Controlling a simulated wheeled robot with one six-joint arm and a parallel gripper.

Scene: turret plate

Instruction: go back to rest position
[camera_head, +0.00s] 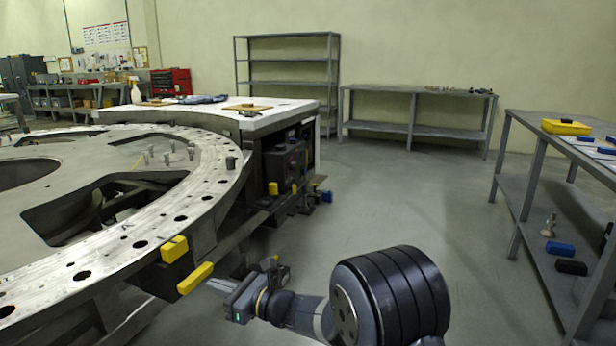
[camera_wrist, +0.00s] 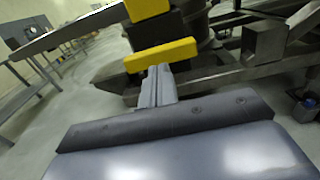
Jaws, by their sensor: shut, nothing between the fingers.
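My gripper (camera_head: 214,284) is at the lower middle of the head view, beside the near rim of the turret plate (camera_head: 60,262). Its fingers lie together and show no gap. In the wrist view the gripper (camera_wrist: 158,74) points at a yellow block (camera_wrist: 162,54), which hides the very tips. I cannot tell whether they touch. The same yellow block (camera_head: 195,278) shows in the head view, just left of the fingertips.
Several grey pegs (camera_head: 170,150) stand on the plate. A white-topped bench (camera_head: 290,112) is behind it. A grey table (camera_head: 512,125) with a yellow case (camera_head: 566,127) stands at right. Empty shelves (camera_head: 287,61) stand at the back wall. The floor (camera_head: 420,215) between is clear.

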